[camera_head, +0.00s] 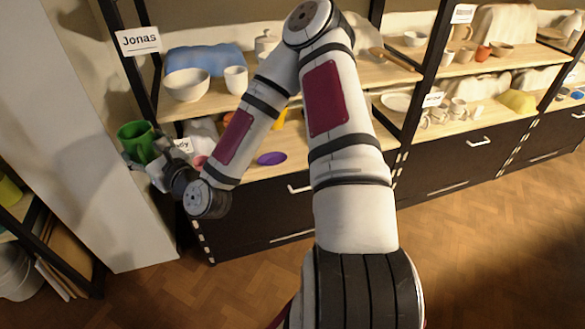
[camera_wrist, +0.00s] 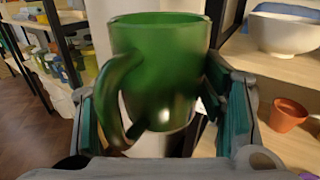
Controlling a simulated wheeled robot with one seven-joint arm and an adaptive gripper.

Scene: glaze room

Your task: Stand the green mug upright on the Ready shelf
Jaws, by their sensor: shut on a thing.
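The green mug (camera_head: 136,140) is in my gripper (camera_head: 150,165), upright, in front of the left end of the shelving. In the wrist view the green mug (camera_wrist: 165,70) is between the two fingers of my gripper (camera_wrist: 160,108), with its handle towards the camera at left. The gripper is shut on it. A label ending in "dy" (camera_head: 182,145) is partly hidden behind my gripper, at the lower shelf (camera_head: 296,160). My arm hides part of that shelf.
The lower shelf holds a purple dish (camera_head: 271,158), and a terracotta pot (camera_wrist: 288,115) shows in the wrist view. The "Jonas" shelf above holds a white bowl (camera_head: 186,84) and a white cup (camera_head: 236,79). A black upright (camera_head: 131,62) and a pale wall (camera_head: 120,215) stand close to the mug.

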